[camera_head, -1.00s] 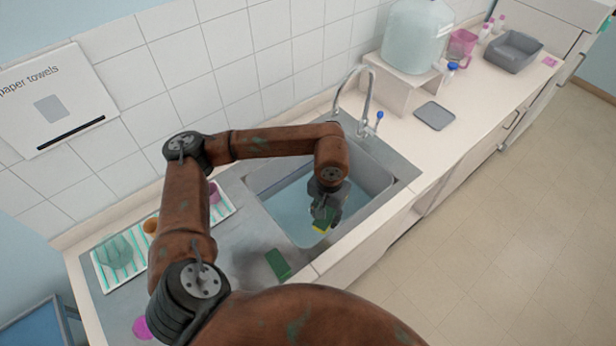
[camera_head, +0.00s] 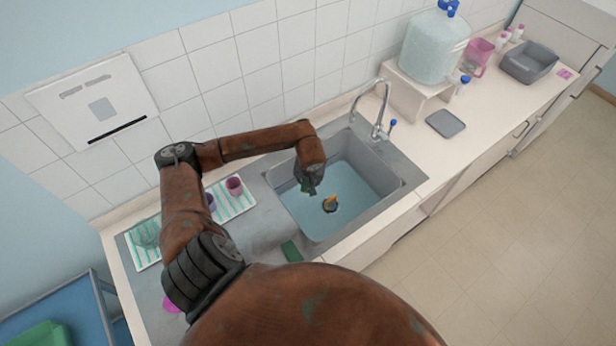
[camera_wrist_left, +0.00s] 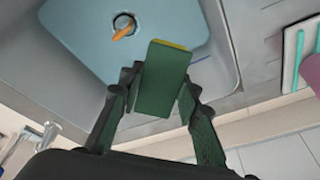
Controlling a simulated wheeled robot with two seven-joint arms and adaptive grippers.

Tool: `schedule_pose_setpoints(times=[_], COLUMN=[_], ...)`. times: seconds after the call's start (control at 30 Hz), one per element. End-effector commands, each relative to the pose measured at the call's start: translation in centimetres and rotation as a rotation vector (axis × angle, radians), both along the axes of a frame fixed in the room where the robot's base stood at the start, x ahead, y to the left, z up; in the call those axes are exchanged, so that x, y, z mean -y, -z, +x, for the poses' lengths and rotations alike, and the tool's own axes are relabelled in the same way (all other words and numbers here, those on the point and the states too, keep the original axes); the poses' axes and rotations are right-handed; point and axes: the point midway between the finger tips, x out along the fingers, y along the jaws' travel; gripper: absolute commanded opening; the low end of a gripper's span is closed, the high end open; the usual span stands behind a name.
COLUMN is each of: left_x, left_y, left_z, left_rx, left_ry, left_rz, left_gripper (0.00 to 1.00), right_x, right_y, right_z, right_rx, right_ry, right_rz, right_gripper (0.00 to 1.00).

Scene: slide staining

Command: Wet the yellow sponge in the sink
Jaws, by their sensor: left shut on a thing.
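My left gripper (camera_head: 309,188) is shut on the yellow sponge (camera_wrist_left: 164,82). In the left wrist view, the sponge shows a dark green face with a thin yellow edge at its far end. The gripper's fingers (camera_wrist_left: 160,100) press its two sides. In the head view, the gripper hangs over the back left part of the sink (camera_head: 352,225), and the sponge is mostly hidden. I cannot tell whether the sponge touches the blue water (camera_head: 310,218). My right gripper is not in view.
An orange piece (camera_head: 331,201) lies at the drain. The faucet (camera_head: 381,108) stands behind the sink. Another green sponge (camera_head: 290,251) lies on the counter in front. A striped mat (camera_head: 232,204) with cups is at left. A grey tray (camera_head: 445,124) lies at right.

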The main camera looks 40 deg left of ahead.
Motion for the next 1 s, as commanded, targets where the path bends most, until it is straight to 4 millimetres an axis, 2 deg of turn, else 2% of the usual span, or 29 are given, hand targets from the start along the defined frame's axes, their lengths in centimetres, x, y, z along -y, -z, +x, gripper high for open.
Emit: schedule_pose_setpoints(times=[0.07,0.17,0.43,0.57,1.0], left_x=[-0.2,-0.2,-0.1,-0.1,-0.2], left_y=[0.3,0.9,3.3,4.6,8.9], left_z=[0.0,0.0,0.0,0.0,0.0], left_rx=[0.001,0.001,0.0,0.0,0.001], left_ry=[-0.003,-0.004,-0.004,-0.003,-0.003], left_rz=[0.002,0.001,0.0,0.0,0.003], left_gripper=[0.11,0.11,0.11,0.11,0.11], right_x=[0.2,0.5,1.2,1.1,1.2], right_y=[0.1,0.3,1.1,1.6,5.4], right_z=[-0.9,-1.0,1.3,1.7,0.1], right_rx=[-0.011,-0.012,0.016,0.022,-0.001], right_ry=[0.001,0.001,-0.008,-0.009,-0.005], right_rz=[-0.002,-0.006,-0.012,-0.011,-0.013], right_gripper=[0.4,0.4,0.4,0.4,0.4])
